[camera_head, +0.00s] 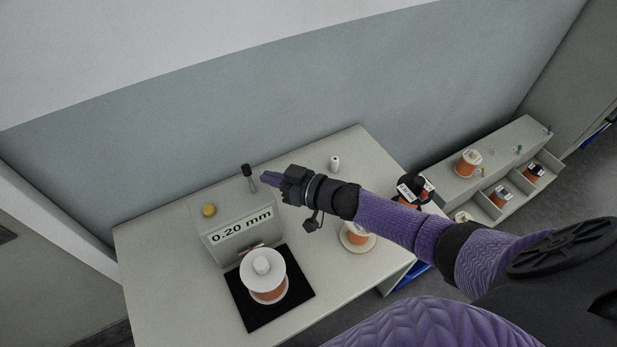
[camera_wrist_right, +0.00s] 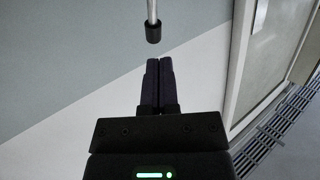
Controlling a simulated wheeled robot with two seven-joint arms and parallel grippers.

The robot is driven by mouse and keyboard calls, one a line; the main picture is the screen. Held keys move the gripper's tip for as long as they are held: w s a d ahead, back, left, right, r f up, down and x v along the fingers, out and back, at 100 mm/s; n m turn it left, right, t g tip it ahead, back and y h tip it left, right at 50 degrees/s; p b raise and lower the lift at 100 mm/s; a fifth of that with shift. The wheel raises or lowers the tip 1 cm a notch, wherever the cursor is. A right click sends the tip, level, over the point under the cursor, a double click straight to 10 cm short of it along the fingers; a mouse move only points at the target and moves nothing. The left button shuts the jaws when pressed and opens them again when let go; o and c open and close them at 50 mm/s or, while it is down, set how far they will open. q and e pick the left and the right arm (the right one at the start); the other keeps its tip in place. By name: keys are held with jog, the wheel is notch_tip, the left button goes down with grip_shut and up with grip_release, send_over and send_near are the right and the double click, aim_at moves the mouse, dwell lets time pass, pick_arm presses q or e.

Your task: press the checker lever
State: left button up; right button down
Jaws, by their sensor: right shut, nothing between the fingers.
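The checker (camera_head: 225,222) is a grey box with a "0.20 mm" label and a yellow knob (camera_head: 209,210) on top. Its lever (camera_head: 252,183) is a thin metal rod with a black tip, standing up at the right side of the box. My right gripper (camera_head: 266,177) is shut and empty, its fingertips just right of the lever. In the right wrist view the lever's black tip (camera_wrist_right: 153,33) is ahead of the closed fingers (camera_wrist_right: 158,66), with a visible gap. A copper wire spool (camera_head: 265,278) with a white top is on the black pad (camera_head: 300,274) before the checker. My left gripper is not in view.
Another spool (camera_head: 355,240) sits on a round base, partly behind my right arm. A small white cylinder (camera_head: 335,163) stands at the table's back. A shelf unit (camera_head: 500,150) with several spools stands to the right. The table's (camera_head: 150,255) left part is clear.

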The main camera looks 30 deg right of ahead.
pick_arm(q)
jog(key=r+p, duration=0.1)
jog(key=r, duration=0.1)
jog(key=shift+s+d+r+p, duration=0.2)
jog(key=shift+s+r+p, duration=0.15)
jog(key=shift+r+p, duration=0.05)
pick_arm(e)
jog(key=r+v, duration=0.2)
jog(key=v, duration=0.9)
jog(key=shift+w, duration=0.25)
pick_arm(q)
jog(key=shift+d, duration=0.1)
pick_arm(e)
jog(key=shift+d, duration=0.15)
